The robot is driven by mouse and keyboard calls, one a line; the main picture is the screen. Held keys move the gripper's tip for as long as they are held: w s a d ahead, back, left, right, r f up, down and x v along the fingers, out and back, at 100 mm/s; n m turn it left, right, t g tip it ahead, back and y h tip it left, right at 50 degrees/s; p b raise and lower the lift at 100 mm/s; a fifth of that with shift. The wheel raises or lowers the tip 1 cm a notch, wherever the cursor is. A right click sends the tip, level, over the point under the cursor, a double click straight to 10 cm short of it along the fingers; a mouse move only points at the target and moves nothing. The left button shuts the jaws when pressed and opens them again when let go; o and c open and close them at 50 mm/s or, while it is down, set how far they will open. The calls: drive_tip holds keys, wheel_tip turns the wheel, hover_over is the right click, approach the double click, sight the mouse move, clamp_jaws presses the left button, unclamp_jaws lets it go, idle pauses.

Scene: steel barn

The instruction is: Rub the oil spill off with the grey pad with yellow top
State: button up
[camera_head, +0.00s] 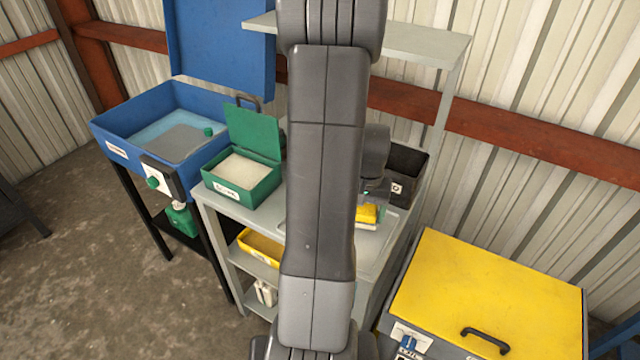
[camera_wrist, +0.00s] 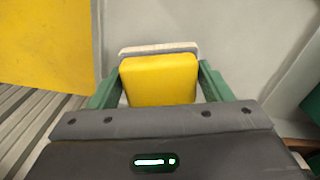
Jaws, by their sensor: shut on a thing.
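The grey pad with yellow top (camera_wrist: 158,80) is between the two green fingers of my gripper (camera_wrist: 160,88) in the wrist view. The gripper is shut on it. A pale grey edge of the pad shows beyond the yellow top. In the head view the yellow top (camera_head: 367,214) shows just right of my arm, over the grey bench top (camera_head: 372,250). My arm hides much of the bench there. I cannot make out the oil spill in either view. I cannot tell whether the pad touches the surface below.
A green open box (camera_head: 240,180) with pale contents stands on the bench's left. A black bin (camera_head: 408,172) stands at its back right. A blue parts washer (camera_head: 165,130) is at left. A chest with a yellow lid (camera_head: 490,290) stands at right. A yellow tray (camera_head: 262,248) is on the shelf below.

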drive_tip(key=shift+r+p, duration=1.65)
drive_tip(key=shift+r, duration=0.9)
drive_tip(key=shift+d, duration=0.1)
drive_tip(key=shift+f, duration=0.1)
